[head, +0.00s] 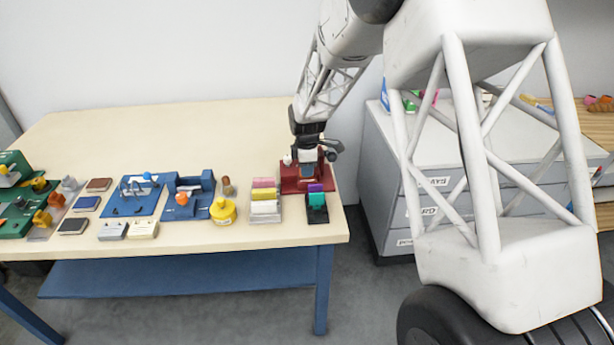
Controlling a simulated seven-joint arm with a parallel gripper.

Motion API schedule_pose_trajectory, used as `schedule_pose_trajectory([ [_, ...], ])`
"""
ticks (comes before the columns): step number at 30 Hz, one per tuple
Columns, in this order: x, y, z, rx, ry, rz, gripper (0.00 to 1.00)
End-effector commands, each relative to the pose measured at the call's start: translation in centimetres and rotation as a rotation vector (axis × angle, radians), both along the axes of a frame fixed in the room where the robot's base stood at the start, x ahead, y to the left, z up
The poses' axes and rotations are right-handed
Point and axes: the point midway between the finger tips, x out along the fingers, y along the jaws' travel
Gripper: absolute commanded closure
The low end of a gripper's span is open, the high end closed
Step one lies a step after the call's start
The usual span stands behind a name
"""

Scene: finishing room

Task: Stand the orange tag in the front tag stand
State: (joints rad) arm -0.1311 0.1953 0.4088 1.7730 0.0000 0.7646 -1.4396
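My gripper (307,160) is low over the right end of the table, at a dark red block-like fixture (292,184). Its fingers are small and dark here, and I cannot tell whether they are open or shut. In front of the red fixture is a small black stand (317,216) with a teal tag (317,201) and a purple tag (315,188) upright in or behind it. To its left a grey rack (265,216) holds pink, yellow and white tags in rows. I cannot make out an orange tag; it may be hidden by my gripper.
Left of the rack are a yellow round container (222,211), a blue fixture (187,205) with an orange knob, a blue tray (134,196) and green fixtures (15,215). The back of the table (170,130) is clear. A grey drawer cabinet (385,185) stands at right.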

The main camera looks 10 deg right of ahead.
Motion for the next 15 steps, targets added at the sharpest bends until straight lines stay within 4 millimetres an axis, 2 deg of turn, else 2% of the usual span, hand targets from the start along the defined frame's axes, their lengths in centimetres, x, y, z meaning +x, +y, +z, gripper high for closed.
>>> schedule_pose_trajectory([
  [1,0.0,0.0,0.0,0.0,0.0,0.0,0.91],
  [3,0.0,0.0,0.0,0.0,0.0,0.0,1.0],
  [15,0.03,0.0,0.71,0.0,-0.001,0.0,1.0],
])
